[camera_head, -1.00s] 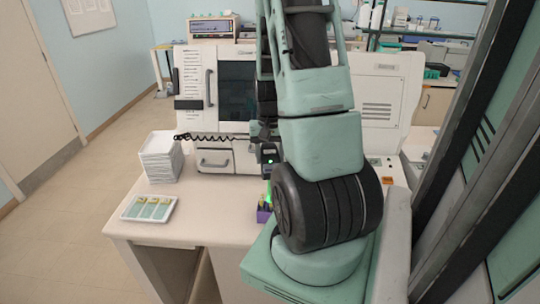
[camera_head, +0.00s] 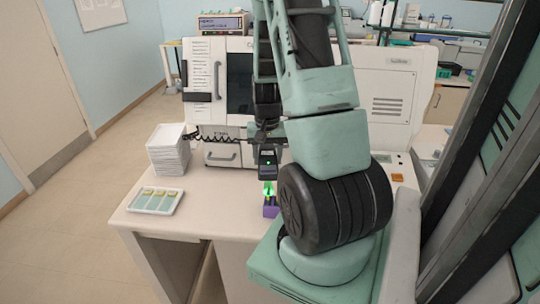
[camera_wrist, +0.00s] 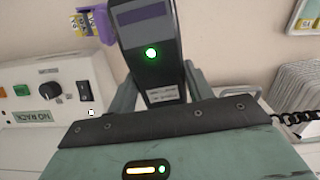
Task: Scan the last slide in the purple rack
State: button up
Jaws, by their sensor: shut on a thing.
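My gripper (camera_head: 266,146) is shut on a black handheld scanner (camera_head: 267,159), held above the desk. In the wrist view the scanner (camera_wrist: 148,35) sits between the two fingers (camera_wrist: 160,80), with a lit green lamp and a dark purple panel. The purple rack (camera_head: 270,211) stands on the desk just below the scanner, partly hidden by my arm, with a green glow at its top. I cannot tell which slide is last.
A white tray with several slides (camera_head: 155,201) lies at the desk's left front. A stack of white trays (camera_head: 168,150) stands behind it. A large white machine (camera_head: 217,85) stands at the back. The desk (camera_head: 215,195) is clear between tray and rack.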

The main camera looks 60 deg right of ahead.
notch_tip(320, 180, up, 3)
jog(key=p, duration=0.2)
jog(key=shift+r+p, duration=0.1)
jog(key=shift+p, duration=0.2)
